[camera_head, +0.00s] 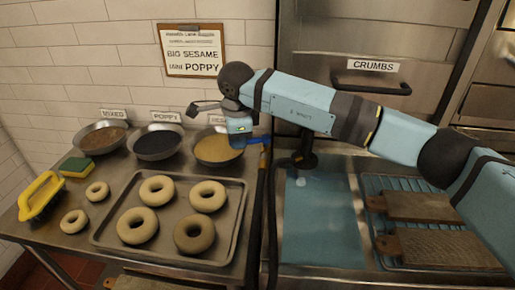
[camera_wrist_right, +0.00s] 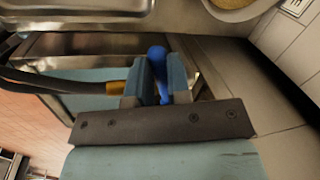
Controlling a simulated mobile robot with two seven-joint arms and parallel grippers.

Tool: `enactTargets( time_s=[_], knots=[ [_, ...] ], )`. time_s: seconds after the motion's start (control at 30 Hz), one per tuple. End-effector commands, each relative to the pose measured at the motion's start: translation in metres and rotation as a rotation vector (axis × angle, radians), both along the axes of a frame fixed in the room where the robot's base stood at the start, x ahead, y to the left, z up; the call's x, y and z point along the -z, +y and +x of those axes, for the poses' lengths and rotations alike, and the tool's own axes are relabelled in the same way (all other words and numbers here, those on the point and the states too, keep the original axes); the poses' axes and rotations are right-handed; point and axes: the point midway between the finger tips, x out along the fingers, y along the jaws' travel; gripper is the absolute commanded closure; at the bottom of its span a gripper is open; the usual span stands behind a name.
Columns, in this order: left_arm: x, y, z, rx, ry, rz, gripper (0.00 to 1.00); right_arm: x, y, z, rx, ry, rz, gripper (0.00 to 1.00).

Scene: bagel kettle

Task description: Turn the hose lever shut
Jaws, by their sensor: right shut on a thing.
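The blue hose lever (camera_head: 259,140) is at the right edge of the prep table, beside the water basin. In the right wrist view the lever (camera_wrist_right: 157,58) lies between the two fingers of my right gripper (camera_wrist_right: 157,85), which is shut on it. In the head view my right gripper (camera_head: 250,138) reaches down to the lever, and the arm hides part of the area behind it. A dark hose (camera_head: 271,215) with a brass fitting (camera_wrist_right: 116,88) runs from beside the lever. My left gripper is not in view.
A tray of bagels (camera_head: 172,249) and bowls of mixed topping (camera_head: 103,137), poppy (camera_head: 158,142) and sesame (camera_head: 217,149) stand left of the lever. A water-filled basin (camera_head: 322,225) is to the right, then a rack with wooden boards (camera_head: 425,207). A yellow-handled brush (camera_head: 38,194) lies far left.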

Motion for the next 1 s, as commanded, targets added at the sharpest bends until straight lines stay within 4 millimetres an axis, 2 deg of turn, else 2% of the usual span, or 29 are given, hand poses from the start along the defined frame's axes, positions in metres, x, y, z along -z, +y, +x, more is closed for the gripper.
enactTargets(
  time_s=[0.13, 0.5, 1.0],
  knots=[
    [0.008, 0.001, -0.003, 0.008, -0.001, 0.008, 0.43, 0.000, 0.004, 0.009, 0.114, -0.004, 0.000, 1.00],
    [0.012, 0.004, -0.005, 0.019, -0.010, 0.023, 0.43, -0.002, 0.006, 0.022, 0.302, -0.004, 0.002, 1.00],
    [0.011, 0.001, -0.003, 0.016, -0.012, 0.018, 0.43, -0.002, 0.005, 0.026, 0.346, -0.003, 0.001, 1.00]
  ],
)
